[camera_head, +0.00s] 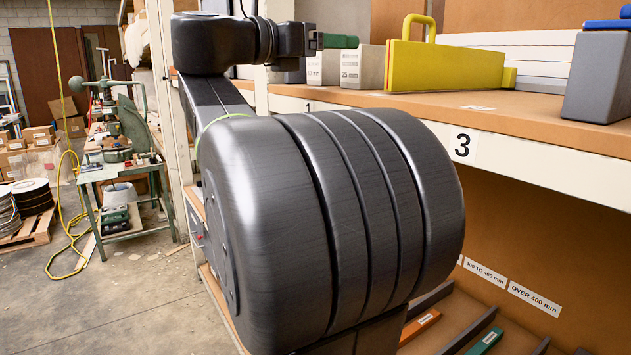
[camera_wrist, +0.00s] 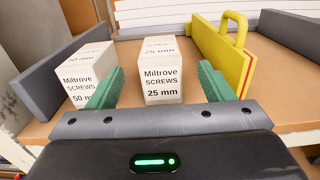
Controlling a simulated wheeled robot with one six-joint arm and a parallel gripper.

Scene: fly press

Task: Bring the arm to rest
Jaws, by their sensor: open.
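My gripper (camera_head: 337,41) is at the upper shelf, its green fingers showing near the tops of two screw boxes in the head view. In the wrist view my gripper (camera_wrist: 162,72) is open, with a wide gap between its fingers and nothing held. The white 25 mm screw box (camera_wrist: 162,80) shows upright in that gap, with space on both sides. How far it is from the fingertips is hard to tell. My arm's dark links fill the middle of the head view.
On the shelf (camera_head: 500,112) are a 50 mm screw box (camera_wrist: 88,72), a yellow handled holder (camera_wrist: 222,55), and grey dividers (camera_wrist: 35,90). Lower bins hold orange (camera_head: 420,325) and green (camera_head: 485,342) pieces. Open floor (camera_head: 130,300) lies left, with a green workbench (camera_head: 125,170).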

